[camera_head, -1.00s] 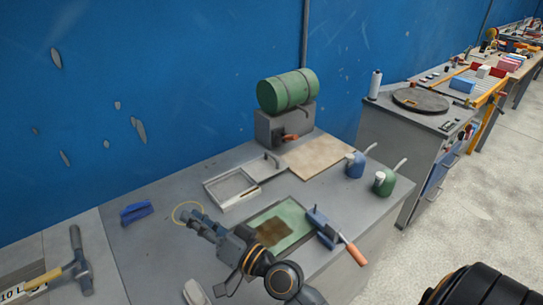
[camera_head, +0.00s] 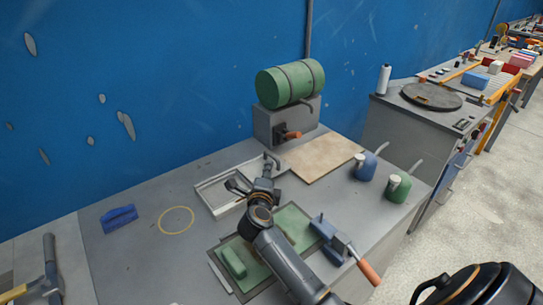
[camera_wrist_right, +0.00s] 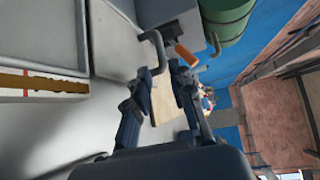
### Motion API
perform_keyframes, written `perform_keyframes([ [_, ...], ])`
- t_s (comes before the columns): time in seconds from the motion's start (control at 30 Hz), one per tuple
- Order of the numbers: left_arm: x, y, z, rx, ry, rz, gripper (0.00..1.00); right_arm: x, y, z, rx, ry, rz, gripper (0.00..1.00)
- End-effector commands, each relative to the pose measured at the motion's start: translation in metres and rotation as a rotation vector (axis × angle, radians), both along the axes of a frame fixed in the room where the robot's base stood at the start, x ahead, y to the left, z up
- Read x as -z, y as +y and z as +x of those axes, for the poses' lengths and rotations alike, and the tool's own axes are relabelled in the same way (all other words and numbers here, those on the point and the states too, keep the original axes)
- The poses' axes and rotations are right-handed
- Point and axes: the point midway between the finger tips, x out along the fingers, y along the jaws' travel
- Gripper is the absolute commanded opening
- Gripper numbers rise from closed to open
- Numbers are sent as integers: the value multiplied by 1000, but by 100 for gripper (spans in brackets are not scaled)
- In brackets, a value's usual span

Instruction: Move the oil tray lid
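The oil tray lid (camera_head: 283,180) is a flat grey plate with an upright bent handle (camera_head: 270,158). It lies at the right end of the shallow oil tray (camera_head: 209,201), partly hidden by my right gripper. My right gripper (camera_head: 254,178) is over the tray and lid, close to the handle. In the right wrist view the gripper's fingers (camera_wrist_right: 163,72) are apart with nothing held. The curved handle (camera_wrist_right: 156,46) shows just beyond the fingertips; I cannot tell if they touch. The tray (camera_wrist_right: 40,86) with brown oil is at the left there. My left gripper is not in view.
A green drum (camera_head: 291,83) on a grey stand with an orange-handled tap (camera_head: 292,135) is behind the lid. A tan board (camera_head: 322,157) and blue and green oil cans (camera_head: 398,188) are to the right. A green panel (camera_head: 296,223) lies under my right arm. Bench is clear around the yellow ring (camera_head: 176,219).

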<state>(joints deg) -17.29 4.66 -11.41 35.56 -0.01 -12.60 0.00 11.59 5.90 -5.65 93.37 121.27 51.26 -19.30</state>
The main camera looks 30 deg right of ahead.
Motion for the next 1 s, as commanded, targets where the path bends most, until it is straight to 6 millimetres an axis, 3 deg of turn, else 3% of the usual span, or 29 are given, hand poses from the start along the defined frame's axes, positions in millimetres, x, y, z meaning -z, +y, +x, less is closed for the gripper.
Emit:
perform_keyframes([
  [0.3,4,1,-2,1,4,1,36,10,-43,52,0,-1,-3,22],
  [0.5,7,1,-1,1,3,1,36,14,-59,71,-2,-2,-3,22],
  [0.93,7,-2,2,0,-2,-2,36,15,-65,78,-2,-1,-2,22],
  [0.97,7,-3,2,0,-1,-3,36,15,-65,78,-2,-1,-2,20],
  [1.0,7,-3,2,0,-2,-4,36,15,-65,78,-2,-1,-2,12],
])
